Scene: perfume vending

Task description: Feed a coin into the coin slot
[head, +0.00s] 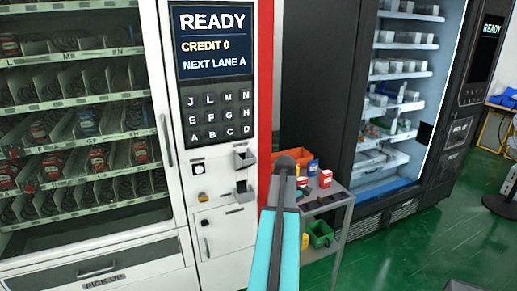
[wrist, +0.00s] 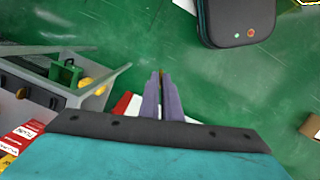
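The white vending machine (head: 222,240) stands at the left in the head view, its screen (head: 213,42) reading READY, CREDIT 0, NEXT LANE A. Below the keypad (head: 217,114) is a small plate with a dark mark (head: 198,168), which looks like the coin slot; the slit is too small to make out. My gripper (wrist: 160,76) shows in the wrist view with its fingers close together, pointing over the green floor. A thin gold-brown edge between the tips (wrist: 161,73) looks like the coin, edge-on. In the head view my arm hides the fingers.
A grey shelf cart (head: 338,198) with bottles and bins stands right of the white machine; it also shows at left in the wrist view (wrist: 35,65). A black machine (head: 320,90) stands behind it. A dark case (wrist: 237,20) lies on the floor. Green floor (head: 440,240) is open at right.

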